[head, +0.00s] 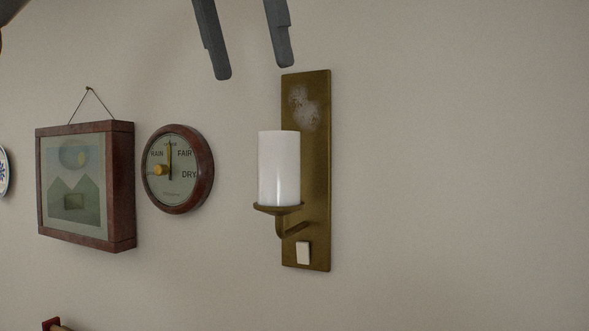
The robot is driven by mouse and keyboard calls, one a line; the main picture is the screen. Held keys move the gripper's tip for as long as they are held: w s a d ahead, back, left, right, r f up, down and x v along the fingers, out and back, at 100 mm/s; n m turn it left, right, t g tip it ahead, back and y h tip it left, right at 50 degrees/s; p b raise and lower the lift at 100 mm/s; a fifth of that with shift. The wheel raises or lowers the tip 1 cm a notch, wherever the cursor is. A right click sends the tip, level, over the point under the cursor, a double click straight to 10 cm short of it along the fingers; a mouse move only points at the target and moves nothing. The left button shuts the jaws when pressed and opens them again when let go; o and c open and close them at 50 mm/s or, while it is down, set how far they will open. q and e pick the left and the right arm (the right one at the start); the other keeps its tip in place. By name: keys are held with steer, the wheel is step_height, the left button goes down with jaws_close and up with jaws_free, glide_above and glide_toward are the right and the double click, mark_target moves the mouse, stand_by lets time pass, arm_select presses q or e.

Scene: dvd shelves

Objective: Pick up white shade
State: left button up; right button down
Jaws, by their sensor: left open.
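The white shade (279,168) is an upright, smooth cylinder. It sits on the small round cup (278,209) of a brass wall sconce, in front of the tall brass backplate (318,190). My left gripper (254,72) shows at the top of the head view, with two dark grey fingers pointing down and spread apart. It is open and empty, above and slightly left of the shade in the picture, with a clear gap between them. My right gripper is not in the view.
A round wooden barometer (178,169) hangs left of the sconce. A framed picture (75,190) hangs further left, and part of a plate (3,172) shows at the left edge. A small white switch (303,253) is low on the backplate. The wall at right is bare.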

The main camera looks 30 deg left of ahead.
mark_target(265, 133)
arm_select(q)
steer(key=b+x, duration=0.3)
steer(key=x, duration=0.8)
steer(key=shift+f, duration=0.35)
steer(key=shift+a+f, duration=0.1)
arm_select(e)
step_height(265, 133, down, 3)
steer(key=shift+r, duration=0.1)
arm_select(q)
steer(key=shift+s, duration=0.1)
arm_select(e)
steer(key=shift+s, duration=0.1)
